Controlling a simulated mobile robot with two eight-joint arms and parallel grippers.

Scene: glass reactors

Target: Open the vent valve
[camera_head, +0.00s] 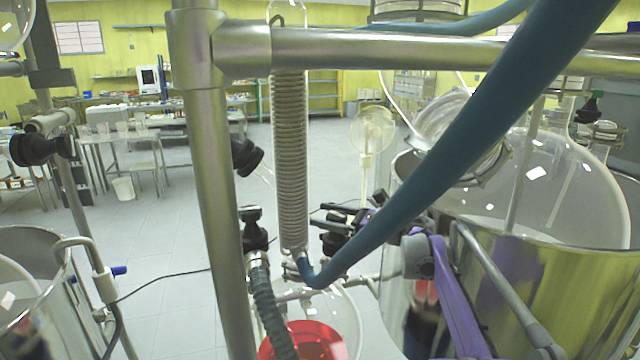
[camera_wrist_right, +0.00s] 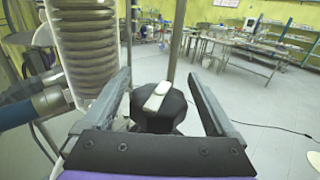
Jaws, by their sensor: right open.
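A black faceted knob with a pale lever-like bar on top (camera_wrist_right: 160,108), which looks like the vent valve, shows in the right wrist view. It sits between the two spread fingers of my right gripper (camera_wrist_right: 160,92), with a visible gap on each side. In the head view my right gripper (camera_head: 328,222) reaches in from the lower right on a purple arm, beside the lower end of the coiled glass condenser (camera_head: 290,160). Black fittings crowd around its fingers there, so I cannot tell which one is the knob. My left gripper is not in view.
A thick blue hose (camera_head: 430,165) crosses in front of my right arm to the condenser's foot. A metal frame post (camera_head: 212,200) stands left of the condenser. A large glass vessel in a steel jacket (camera_head: 570,290) stands at right. A red-filled flask (camera_head: 310,340) sits below.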

